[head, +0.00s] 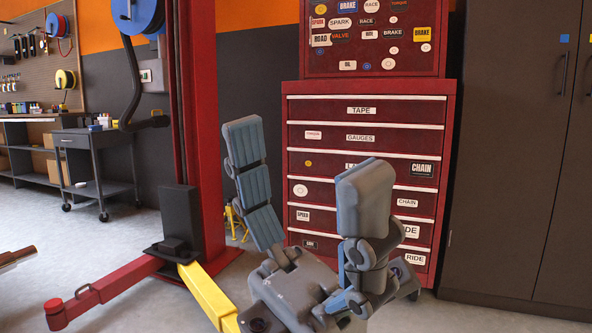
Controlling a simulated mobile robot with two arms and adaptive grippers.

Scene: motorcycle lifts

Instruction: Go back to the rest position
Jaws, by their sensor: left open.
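My left gripper (302,160) is large in the lower middle of the head view, with its fingers pointing up. Its jaws are wide apart and nothing is between them. One finger leans to the left with its ribbed blue-grey pad showing; the other is thick and bent on the right. It shows in front of the red tool chest, and the picture does not tell the distance between them. My right gripper is not in view.
A red tool chest (330,118) with labelled drawers stands behind the gripper. Dark cabinets (505,160) are on the right. A red lift post (204,120) with yellow and red floor arms stands left. A grey cart (95,150) is farther left. Floor shows at lower left.

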